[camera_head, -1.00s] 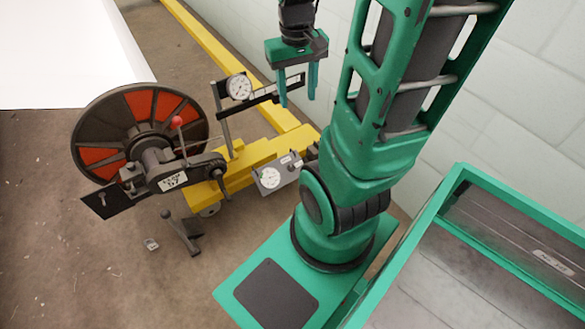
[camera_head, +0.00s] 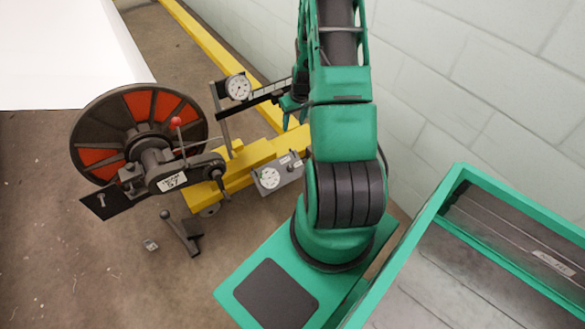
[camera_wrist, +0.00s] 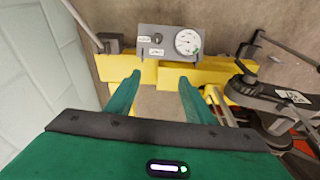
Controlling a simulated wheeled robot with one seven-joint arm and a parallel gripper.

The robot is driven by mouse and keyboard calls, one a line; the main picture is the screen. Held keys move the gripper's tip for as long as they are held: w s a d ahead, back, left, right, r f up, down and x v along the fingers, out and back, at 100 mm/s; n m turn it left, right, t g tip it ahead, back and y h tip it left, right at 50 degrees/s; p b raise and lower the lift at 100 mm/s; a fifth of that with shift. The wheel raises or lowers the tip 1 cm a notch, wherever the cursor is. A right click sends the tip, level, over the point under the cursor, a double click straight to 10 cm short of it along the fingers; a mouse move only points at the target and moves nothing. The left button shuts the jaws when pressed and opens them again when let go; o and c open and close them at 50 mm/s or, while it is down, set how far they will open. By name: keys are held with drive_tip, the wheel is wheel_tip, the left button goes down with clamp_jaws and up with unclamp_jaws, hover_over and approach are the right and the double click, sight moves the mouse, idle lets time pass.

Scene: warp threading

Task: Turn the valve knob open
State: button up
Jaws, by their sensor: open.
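A grey panel (camera_wrist: 169,54) with a white dial gauge (camera_wrist: 187,41) shows at the top of the wrist view. A small dark round knob (camera_wrist: 158,39) sits left of the gauge, between small white labels. My gripper (camera_wrist: 160,77) is open and empty, with its two green fingers pointing toward the panel and apart from it. In the head view the panel (camera_head: 284,184) is mounted beside the yellow beam, with its gauge (camera_head: 270,177) visible; the knob is hard to make out there. My arm hides most of my gripper in the head view; only a green finger (camera_head: 287,113) shows.
A large red and black reel (camera_head: 138,127) with a red-tipped lever (camera_head: 177,122) stands left of the panel. A second gauge (camera_head: 238,87) on a dark arm is near my gripper. A yellow beam (camera_head: 262,153) runs behind. A pale block wall (camera_head: 470,90) bounds the right.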

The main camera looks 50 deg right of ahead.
wheel_tip(320, 180, down, 11)
drive_tip(key=d+t, duration=0.1)
drive_tip(key=d, duration=0.1)
drive_tip(key=m+t, duration=0.1)
approach(291, 168)
drive_tip(key=x, duration=0.8)
drive_tip(key=shift+f, duration=0.25)
